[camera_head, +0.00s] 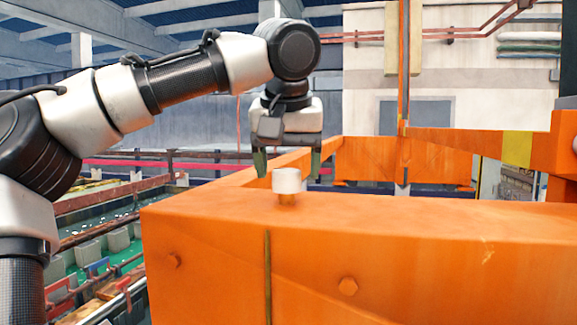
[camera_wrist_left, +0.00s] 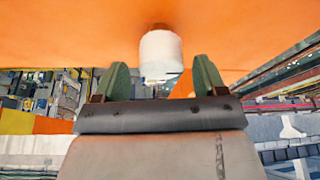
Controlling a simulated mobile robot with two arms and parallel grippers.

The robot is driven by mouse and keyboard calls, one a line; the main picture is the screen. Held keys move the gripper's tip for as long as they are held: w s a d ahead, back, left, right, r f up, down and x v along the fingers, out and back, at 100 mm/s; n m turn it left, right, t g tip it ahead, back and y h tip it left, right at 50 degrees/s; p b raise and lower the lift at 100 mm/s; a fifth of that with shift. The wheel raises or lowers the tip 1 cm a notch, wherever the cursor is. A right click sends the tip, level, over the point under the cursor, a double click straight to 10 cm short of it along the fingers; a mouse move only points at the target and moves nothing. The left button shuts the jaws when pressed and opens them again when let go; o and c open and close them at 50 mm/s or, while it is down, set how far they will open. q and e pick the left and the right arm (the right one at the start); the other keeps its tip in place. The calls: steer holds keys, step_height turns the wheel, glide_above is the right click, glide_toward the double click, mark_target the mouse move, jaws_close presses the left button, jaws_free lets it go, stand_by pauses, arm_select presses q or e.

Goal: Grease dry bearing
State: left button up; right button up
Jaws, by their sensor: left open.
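A small white cylinder (camera_head: 287,181) stands upright on a narrower orange-brown base on the top face of the orange frame (camera_head: 400,222). It may be the bearing's grease fitting or cap; I cannot tell which. My left gripper (camera_head: 288,170) points down at the cylinder with its two green fingers spread apart, and nothing is held between them. In the left wrist view the white cylinder (camera_wrist_left: 161,54) lies just beyond and between the open fingertips (camera_wrist_left: 160,72), with a gap on each side. My right gripper is not in view.
The orange frame has a wide flat top and an upright orange post (camera_head: 403,70) behind. To the left, lower down, are tanks with green liquid (camera_head: 100,245) and red rails. The top right of the cylinder is clear.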

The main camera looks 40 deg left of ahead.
arm_select(q)
steer(key=shift+a+f, duration=0.3)
steer(key=shift+f, duration=0.25)
steer(key=shift+d, duration=0.1)
steer(key=c, duration=0.9)
steer(key=shift+m, duration=0.3)
